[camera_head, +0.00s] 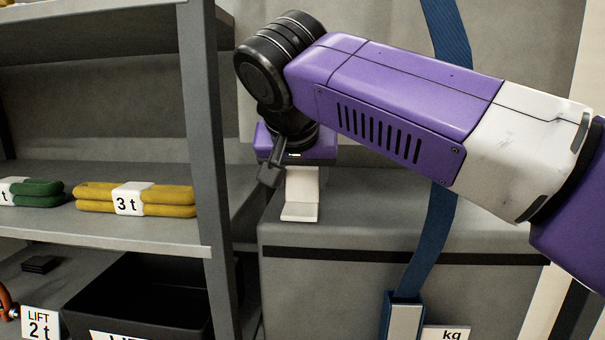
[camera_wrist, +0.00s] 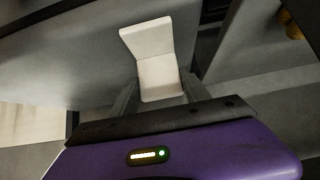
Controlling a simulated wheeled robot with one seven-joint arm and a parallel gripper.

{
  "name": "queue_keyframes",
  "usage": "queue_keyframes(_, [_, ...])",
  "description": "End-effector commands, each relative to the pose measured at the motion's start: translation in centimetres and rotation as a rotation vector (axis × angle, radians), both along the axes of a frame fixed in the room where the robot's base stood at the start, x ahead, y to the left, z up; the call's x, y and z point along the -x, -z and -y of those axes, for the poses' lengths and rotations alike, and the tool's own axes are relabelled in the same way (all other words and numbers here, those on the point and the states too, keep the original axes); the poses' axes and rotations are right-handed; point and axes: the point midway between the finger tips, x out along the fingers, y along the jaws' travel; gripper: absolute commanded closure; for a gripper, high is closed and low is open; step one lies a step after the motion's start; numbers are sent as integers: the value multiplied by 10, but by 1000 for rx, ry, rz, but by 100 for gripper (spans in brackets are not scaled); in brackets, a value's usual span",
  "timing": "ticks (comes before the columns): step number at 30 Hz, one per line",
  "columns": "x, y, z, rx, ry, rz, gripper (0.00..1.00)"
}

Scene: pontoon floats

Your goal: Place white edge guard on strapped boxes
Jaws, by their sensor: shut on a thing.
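The white edge guard (camera_head: 301,192) is an L-shaped piece. My gripper (camera_head: 285,172) is shut on it and points downward, holding it at the top front-left edge of the large grey strapped box (camera_head: 400,285). In the wrist view the edge guard (camera_wrist: 157,72) sits between the two fingers of my gripper (camera_wrist: 160,92). I cannot tell whether the guard touches the box. A blue strap (camera_head: 432,235) runs down over the box's front to a buckle (camera_head: 403,315), to the right of the guard. My arm hides part of the strap.
A grey shelf unit (camera_head: 205,130) stands close on the left, its upright near my gripper. It holds yellow slings (camera_head: 165,197) marked 3 t, green slings (camera_head: 40,188) and a black bin (camera_head: 140,295). A label reading kg (camera_head: 447,334) is low on the box.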

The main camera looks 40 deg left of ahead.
Motion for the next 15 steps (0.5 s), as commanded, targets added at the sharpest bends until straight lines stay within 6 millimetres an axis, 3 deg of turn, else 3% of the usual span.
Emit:
queue_keyframes(7, [0, 3, 0, -1, 1, 0, 87])
queue_keyframes(8, [0, 3, 0, 0, 1, 0, 44])
queue_keyframes(9, [0, 2, 0, 0, 1, 0, 36])
queue_keyframes(11, [0, 2, 0, 0, 1, 0, 24])
queue_keyframes(15, [0, 2, 0, 0, 1, 0, 24])
